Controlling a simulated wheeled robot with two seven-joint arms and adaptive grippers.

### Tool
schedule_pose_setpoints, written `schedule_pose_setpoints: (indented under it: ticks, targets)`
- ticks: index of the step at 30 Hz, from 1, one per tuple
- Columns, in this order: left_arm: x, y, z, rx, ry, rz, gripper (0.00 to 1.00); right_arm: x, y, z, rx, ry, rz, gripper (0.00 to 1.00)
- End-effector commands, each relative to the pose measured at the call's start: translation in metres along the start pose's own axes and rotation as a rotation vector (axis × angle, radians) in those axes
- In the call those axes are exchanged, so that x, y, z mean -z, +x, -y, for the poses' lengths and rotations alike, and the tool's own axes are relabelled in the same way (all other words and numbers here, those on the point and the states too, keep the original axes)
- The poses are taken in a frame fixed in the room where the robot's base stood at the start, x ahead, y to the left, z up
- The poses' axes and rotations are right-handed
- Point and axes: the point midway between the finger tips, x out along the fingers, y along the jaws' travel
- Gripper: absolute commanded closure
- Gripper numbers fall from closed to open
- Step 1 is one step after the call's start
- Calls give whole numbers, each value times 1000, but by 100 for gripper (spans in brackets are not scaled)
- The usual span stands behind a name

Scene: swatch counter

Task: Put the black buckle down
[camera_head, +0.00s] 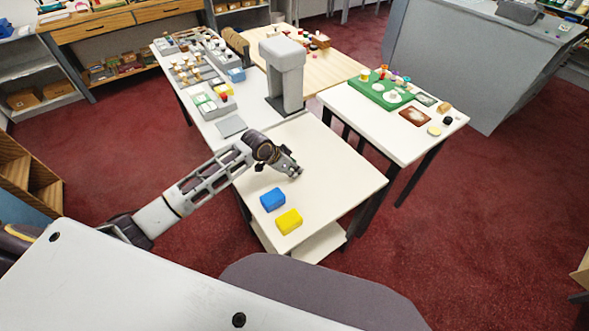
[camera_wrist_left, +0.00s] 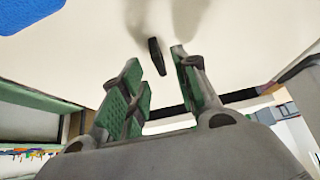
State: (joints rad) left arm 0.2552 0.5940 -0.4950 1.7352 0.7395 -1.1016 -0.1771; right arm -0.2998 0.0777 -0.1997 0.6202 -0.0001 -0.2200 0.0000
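The black buckle (camera_wrist_left: 156,57) shows in the left wrist view as a small dark piece against the white table top, between and just beyond my left fingertips. My left gripper (camera_head: 296,173) is low over the white table in the head view, and it also shows in the left wrist view (camera_wrist_left: 157,68). Its green-padded fingers are spread, with visible gaps beside the buckle, and are not closed on it. Whether the buckle touches the table is hard to tell. I cannot make out the buckle in the head view. My right gripper is not in view.
A blue block (camera_head: 272,199) and a yellow block (camera_head: 289,221) sit nearer the table's front edge. A grey column-shaped device (camera_head: 287,75) stands behind the gripper. The white table (camera_head: 340,178) is clear to the right. A side table (camera_head: 385,138) holds a green tray (camera_head: 372,94).

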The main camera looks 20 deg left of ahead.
Motion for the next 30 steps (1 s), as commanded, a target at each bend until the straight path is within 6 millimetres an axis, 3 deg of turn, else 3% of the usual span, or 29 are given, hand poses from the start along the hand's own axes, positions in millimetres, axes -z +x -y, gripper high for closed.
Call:
schedule_pose_setpoints:
  ticks: [19, 30]
  targets:
    - [0, -77, 1, 2, 2, 1, 69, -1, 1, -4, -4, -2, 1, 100]
    - [0, -94, 0, 0, 1, 1, 69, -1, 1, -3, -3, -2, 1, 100]
